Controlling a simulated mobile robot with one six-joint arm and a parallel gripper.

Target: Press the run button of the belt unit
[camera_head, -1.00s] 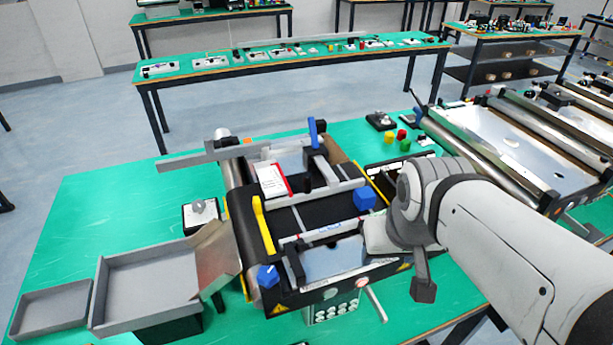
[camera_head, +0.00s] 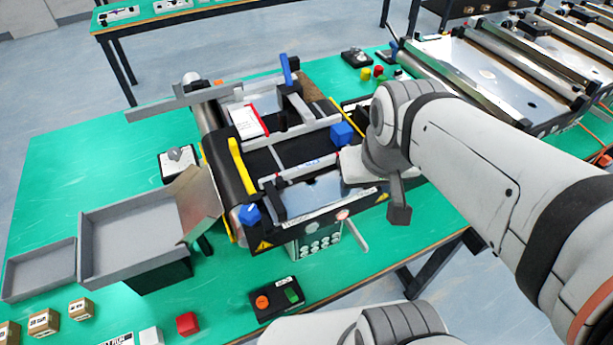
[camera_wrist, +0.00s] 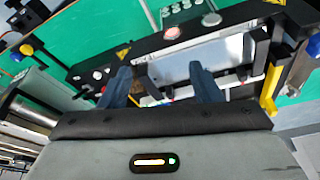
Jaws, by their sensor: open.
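The belt unit (camera_head: 262,165) stands mid-table, with a black belt, yellow guides and blue knobs. Below its front edge is a pale box with several round buttons (camera_head: 318,243). A small black box (camera_head: 262,312) on the table in front carries an orange round button (camera_head: 262,302) and a green one (camera_head: 292,294). I cannot read which is the run button. In the wrist view my gripper (camera_wrist: 162,82) is open and empty above the belt unit, fingers apart, with a pinkish round button (camera_wrist: 172,33) beyond them.
Grey trays (camera_head: 135,230) stand left of the belt unit. A red cube (camera_head: 187,323), a white cube (camera_head: 151,336) and small cartons (camera_head: 43,322) lie at the front. Another conveyor (camera_head: 500,80) stands at the right. The table's left part is clear.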

